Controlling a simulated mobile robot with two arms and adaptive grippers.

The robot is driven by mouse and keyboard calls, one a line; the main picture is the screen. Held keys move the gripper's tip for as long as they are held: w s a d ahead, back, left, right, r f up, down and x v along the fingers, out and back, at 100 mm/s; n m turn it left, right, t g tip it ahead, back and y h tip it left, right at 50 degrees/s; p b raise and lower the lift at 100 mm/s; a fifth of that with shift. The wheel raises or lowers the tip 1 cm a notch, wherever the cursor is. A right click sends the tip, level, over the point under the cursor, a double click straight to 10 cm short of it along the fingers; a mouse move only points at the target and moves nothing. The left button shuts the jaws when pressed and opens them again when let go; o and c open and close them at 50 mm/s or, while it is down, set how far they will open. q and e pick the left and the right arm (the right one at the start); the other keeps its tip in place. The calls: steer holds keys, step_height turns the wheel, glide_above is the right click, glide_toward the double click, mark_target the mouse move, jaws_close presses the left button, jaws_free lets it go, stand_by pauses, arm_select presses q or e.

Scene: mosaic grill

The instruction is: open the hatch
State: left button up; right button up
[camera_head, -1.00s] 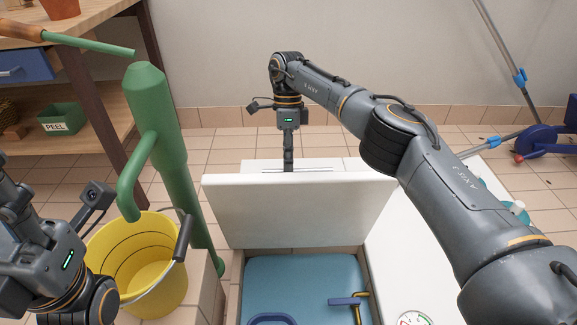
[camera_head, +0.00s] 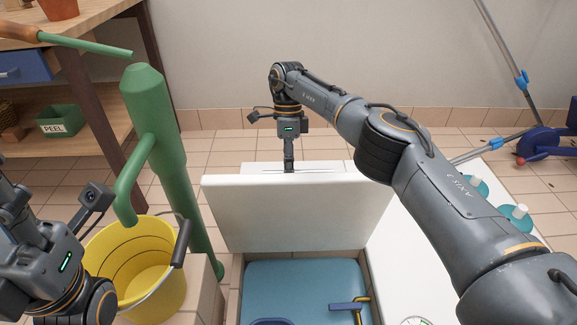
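The white hatch (camera_head: 298,213) stands raised, tilted up at the far side of its opening, with its inner face toward me. Below it the opening shows a blue interior (camera_head: 305,283). My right gripper (camera_head: 289,167) points down just behind the hatch's upper edge; its fingertips are hidden by the hatch, so I cannot tell if they touch it or how far apart they are. My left gripper is at the left edge; its wrist shows but its fingers are out of view.
A green pump (camera_head: 160,150) and a yellow bucket (camera_head: 137,270) stand left of the opening. A blue and yellow tool (camera_head: 350,305) lies inside it. Teal-and-white bottles (camera_head: 515,215) stand at the right. A shelf with a PEEL box (camera_head: 60,121) is at the back left.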

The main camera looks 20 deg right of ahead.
step_height(320, 180, up, 10)
stand_by(0.6)
